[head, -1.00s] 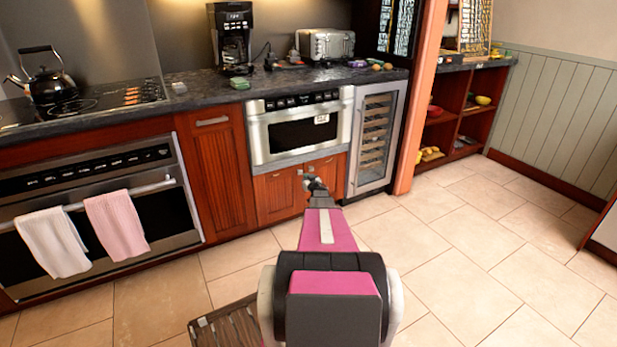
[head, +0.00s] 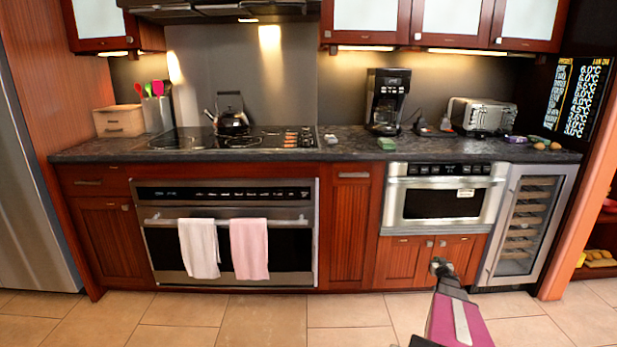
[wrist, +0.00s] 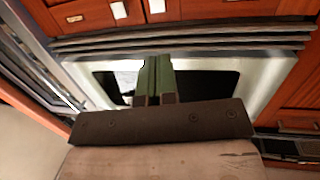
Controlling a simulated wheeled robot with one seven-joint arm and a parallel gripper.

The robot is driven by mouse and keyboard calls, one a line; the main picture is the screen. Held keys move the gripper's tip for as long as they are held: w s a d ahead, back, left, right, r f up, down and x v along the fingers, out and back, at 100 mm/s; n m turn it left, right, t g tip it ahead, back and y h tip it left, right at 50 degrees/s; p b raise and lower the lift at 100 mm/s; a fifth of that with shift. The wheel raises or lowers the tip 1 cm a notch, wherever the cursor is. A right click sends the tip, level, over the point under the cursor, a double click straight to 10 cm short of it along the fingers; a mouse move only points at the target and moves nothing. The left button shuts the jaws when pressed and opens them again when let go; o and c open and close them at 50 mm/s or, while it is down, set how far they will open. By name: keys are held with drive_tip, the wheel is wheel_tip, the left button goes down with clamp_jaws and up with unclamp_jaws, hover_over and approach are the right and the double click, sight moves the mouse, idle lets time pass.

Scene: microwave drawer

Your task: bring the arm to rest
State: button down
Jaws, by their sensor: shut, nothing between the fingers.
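My gripper (head: 437,266) shows at the lower right in the head view, at the end of my arm, in front of the red-brown cabinet doors below the microwave drawer. In the wrist view its two green fingers (wrist: 153,78) lie side by side, closed, with nothing between them. The microwave drawer (head: 443,197) is a silver unit with a dark window and a white label, and its front looks closed. It also shows in the wrist view (wrist: 262,77), behind the fingers. I cannot tell the exact gap between the fingers and the front.
The countertop (head: 345,150) holds a coffee maker (head: 387,101), a toaster (head: 481,115) and a kettle (head: 231,118). The oven (head: 300,262) has two towels on its handle. A wine cooler (head: 525,225) stands right of the microwave. The tiled floor (head: 258,318) in front is clear.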

drive_tip(key=s+a+r+g, duration=0.2)
drive_tip(key=s+a+g, duration=0.1)
drive_tip(key=a, duration=0.5)
drive_tip(key=s+a+r+m+g, duration=0.1)
drive_tip(key=s+a+r+g, duration=0.15)
drive_tip(key=a, duration=0.55)
drive_tip(key=s+a+r+g, duration=0.2)
drive_tip(key=s+a+g, duration=0.15)
drive_tip(key=a, duration=0.35)
drive_tip(key=s+a+r+n+g+y, duration=0.1)
drive_tip(key=s+a+r+g, duration=0.2)
drive_tip(key=s+a, duration=0.8)
drive_tip(key=s+a+r+n+g+y, duration=0.2)
drive_tip(key=s+a+r+g, duration=0.1)
drive_tip(key=s+a, duration=0.8)
drive_tip(key=shift+a+r+g, duration=0.2)
drive_tip(key=shift+a+g, duration=0.4)
drive_tip(key=shift+g, duration=0.1)
drive_tip(key=shift+s, duration=0.1)
